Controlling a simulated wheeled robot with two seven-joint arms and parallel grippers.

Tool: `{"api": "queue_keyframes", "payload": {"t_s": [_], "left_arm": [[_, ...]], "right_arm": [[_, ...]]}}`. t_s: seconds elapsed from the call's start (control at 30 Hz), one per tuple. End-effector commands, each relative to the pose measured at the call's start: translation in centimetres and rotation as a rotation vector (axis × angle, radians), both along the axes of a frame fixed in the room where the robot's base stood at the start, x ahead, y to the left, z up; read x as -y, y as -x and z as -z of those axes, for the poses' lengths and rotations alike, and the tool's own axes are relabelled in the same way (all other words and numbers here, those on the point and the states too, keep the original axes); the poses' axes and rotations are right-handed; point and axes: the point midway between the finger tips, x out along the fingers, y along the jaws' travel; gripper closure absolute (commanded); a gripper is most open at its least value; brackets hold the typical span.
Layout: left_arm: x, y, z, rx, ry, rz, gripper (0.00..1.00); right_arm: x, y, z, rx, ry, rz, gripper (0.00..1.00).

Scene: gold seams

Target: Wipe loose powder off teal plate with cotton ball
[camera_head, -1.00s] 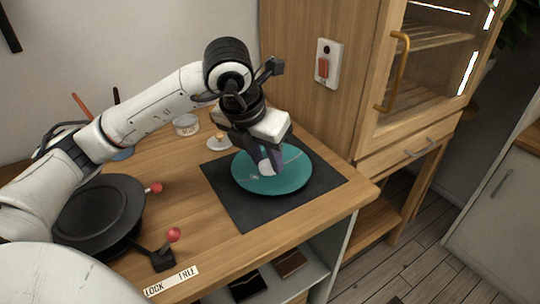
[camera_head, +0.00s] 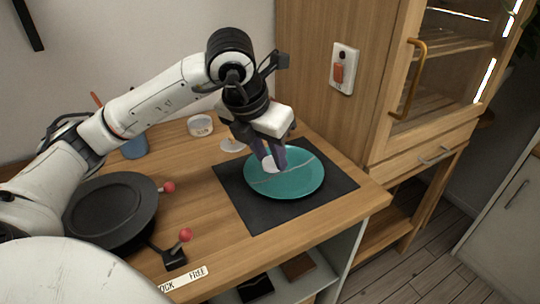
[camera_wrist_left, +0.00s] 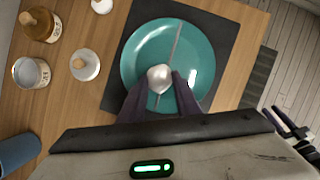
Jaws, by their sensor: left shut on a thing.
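The teal plate (camera_head: 300,180) lies on a dark mat on the wooden table. In the left wrist view the plate (camera_wrist_left: 140,55) shows a pale grey seam line running across it. My left gripper (camera_head: 272,160) is over the plate's left part, pointing down. It is shut on a white cotton ball (camera_head: 269,165), which also shows between the fingertips in the left wrist view (camera_wrist_left: 159,77). The ball is at or just above the plate; I cannot tell whether it touches. Loose powder is not clearly distinguishable. My right gripper is not in view.
The dark mat (camera_head: 253,208) surrounds the plate. A black round turntable (camera_head: 112,208) with red-knobbed levers stands left. A wooden cabinet stands right.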

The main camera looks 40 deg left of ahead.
Motion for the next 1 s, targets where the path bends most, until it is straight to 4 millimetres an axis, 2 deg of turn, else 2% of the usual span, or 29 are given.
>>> {"api": "queue_keyframes", "payload": {"t_s": [0.33,0.73,1.0], "left_arm": [[0.0,0.0,-0.5,0.001,0.001,0.0,0.88],[0.0,0.0,-4.4,0.002,0.001,0.0,0.88],[0.0,0.0,-4.5,0.0,0.0,0.0,0.88]], "right_arm": [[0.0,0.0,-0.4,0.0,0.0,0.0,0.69],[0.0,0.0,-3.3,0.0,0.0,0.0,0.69],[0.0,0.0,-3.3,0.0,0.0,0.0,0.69]]}}
